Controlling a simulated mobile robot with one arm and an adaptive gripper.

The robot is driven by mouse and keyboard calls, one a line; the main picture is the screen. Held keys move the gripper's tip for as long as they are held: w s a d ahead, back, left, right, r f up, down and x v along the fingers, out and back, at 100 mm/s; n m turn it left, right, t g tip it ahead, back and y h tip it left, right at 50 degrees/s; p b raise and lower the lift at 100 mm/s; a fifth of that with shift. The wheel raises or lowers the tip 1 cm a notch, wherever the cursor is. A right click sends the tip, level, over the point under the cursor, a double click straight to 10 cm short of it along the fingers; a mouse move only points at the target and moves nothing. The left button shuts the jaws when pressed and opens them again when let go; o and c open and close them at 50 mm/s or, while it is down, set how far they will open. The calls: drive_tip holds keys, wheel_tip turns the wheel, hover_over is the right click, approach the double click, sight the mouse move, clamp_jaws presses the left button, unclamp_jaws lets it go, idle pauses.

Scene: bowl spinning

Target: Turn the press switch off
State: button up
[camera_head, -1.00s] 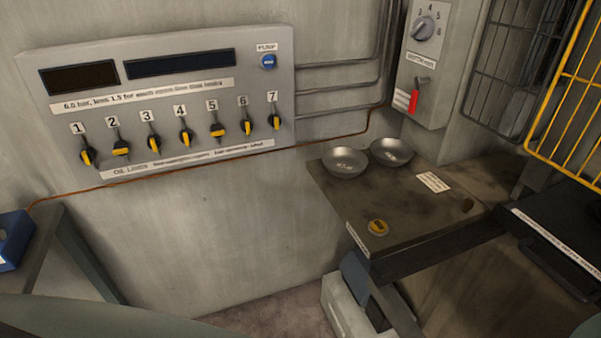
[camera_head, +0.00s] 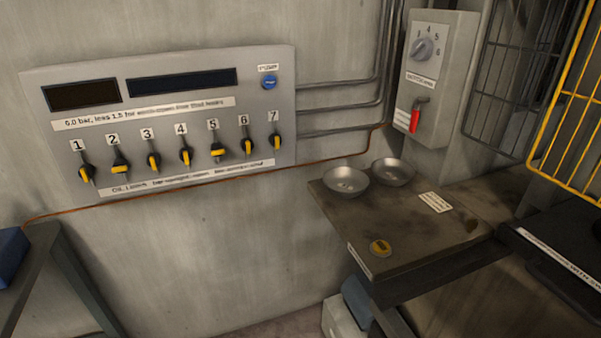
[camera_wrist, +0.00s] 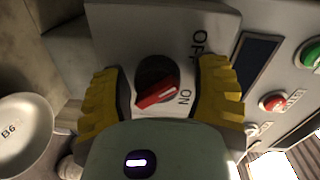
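In the wrist view, a rotary switch with a black base and a red handle (camera_wrist: 157,92) sits on a grey panel marked OFF and ON. The red handle's end lies towards the ON mark. I cannot read a name on this switch. My gripper (camera_wrist: 160,82) has its two yellow fingers spread, one on each side of the switch, with visible gaps between them and the knob. Nothing is held. The gripper and this switch do not show in the head view.
In the wrist view, a green button (camera_wrist: 311,54) and a red button (camera_wrist: 273,101) are to the right, and a bowl marked B6 (camera_wrist: 20,130) to the left. The head view shows the valve panel (camera_head: 262,120), two bowls (camera_head: 346,181) and a red-handled lever box (camera_head: 440,70).

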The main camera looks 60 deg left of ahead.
drive_tip(key=shift+o, duration=1)
drive_tip(key=shift+d+f, duration=0.1)
drive_tip(key=shift+s, duration=0.2)
drive_tip(key=v, duration=1.1)
drive_tip(key=shift+s, duration=0.4)
